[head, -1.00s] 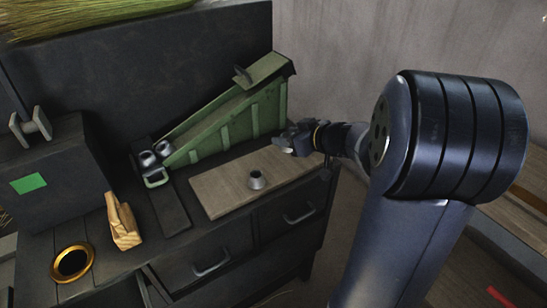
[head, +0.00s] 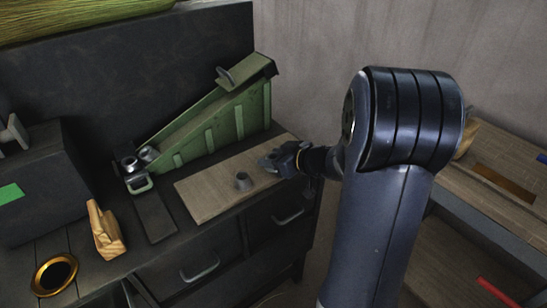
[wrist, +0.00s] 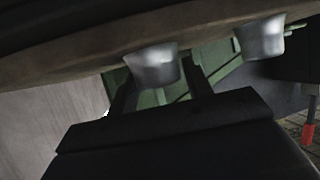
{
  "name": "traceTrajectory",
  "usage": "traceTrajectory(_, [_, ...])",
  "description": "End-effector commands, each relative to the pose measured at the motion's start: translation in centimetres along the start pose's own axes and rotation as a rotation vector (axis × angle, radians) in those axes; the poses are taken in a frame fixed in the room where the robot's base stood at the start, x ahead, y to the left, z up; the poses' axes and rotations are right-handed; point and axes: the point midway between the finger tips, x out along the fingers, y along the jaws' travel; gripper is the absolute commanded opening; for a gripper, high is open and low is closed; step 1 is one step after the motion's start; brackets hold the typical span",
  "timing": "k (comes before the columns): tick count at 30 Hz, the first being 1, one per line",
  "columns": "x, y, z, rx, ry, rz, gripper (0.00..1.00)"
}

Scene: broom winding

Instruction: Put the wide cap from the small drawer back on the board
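The wooden board (head: 205,197) lies on the cabinet top, and one grey metal cap (head: 243,181) stands on it. My gripper (head: 271,160) is low over the board's right part, right of that cap. In the wrist view the board (wrist: 75,72) runs across the top, with the scene tilted over. There a metal cap (wrist: 153,66) sits between my two fingers, which close around its sides. Its wide end is against or very near the board; I cannot tell whether it touches. A second cap (wrist: 262,38) stands at the board farther right.
A green ramp-shaped frame (head: 210,125) stands behind the board. A wooden block piece (head: 105,230) and a gold ring (head: 54,273) are on the left of the top. Drawer fronts with handles (head: 200,268) are below. A workbench (head: 500,165) stands at right.

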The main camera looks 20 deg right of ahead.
Motion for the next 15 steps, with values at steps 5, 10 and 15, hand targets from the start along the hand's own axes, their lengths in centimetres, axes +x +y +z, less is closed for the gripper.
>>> traceTrajectory(5, [-0.02, 0.00, -0.04, 0.000, 0.000, 0.000, 0.63])
traceTrajectory(10, [-0.02, 0.00, -0.03, 0.000, 0.000, 0.000, 0.67])
traceTrajectory(15, [-0.07, 0.00, -0.14, 0.000, -0.001, 0.000, 0.67])
